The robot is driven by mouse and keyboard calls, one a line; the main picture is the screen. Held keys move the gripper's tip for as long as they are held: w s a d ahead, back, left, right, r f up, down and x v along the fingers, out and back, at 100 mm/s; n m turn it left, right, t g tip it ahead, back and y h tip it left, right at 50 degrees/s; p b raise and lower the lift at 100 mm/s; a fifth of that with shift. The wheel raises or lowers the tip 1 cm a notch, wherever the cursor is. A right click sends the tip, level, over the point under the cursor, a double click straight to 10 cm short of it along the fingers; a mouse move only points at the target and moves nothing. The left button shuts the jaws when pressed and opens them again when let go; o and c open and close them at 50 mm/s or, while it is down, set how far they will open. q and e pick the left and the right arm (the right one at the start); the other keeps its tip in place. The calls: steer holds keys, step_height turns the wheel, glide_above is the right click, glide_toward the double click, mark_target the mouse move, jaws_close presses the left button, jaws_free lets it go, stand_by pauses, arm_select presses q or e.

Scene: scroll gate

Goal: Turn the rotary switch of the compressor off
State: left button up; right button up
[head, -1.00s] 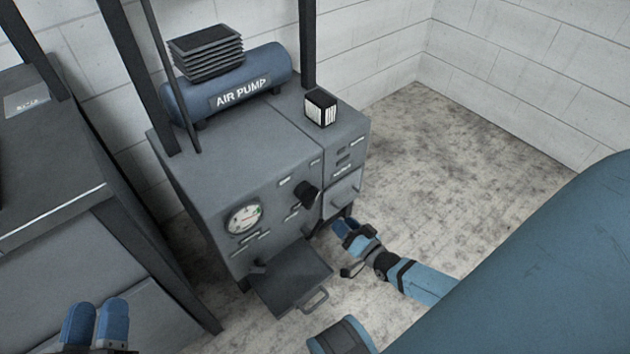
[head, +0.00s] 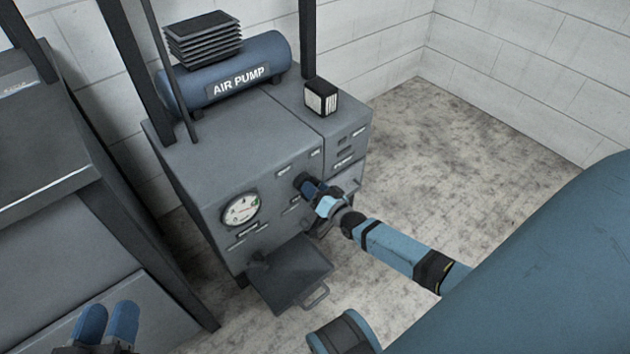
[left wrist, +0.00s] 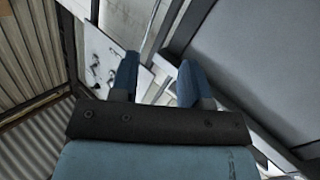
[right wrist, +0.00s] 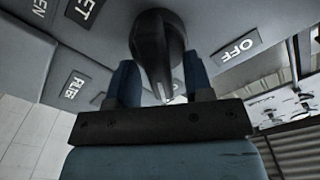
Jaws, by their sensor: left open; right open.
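The compressor (head: 225,165) is a grey cabinet with a blue tank marked AIR PUMP on top. Its black rotary switch (head: 301,181) is on the front face and partly covered by my right gripper (head: 314,189). In the right wrist view the switch (right wrist: 158,42) has a long grip, and the open fingers stand on either side of its near part. I cannot tell whether they touch it. An OFF label (right wrist: 236,48) is to the right of the switch there. My left gripper (head: 107,322) is open and empty at the lower left, away from the compressor.
A round gauge (head: 241,210) is left of the switch. A hatch with a handle (head: 292,275) sticks out below. A small black-and-white box (head: 321,97) stands on top. Another grey cabinet (head: 40,190) is at the left. Floor at the right is clear.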

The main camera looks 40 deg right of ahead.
jaws_close()
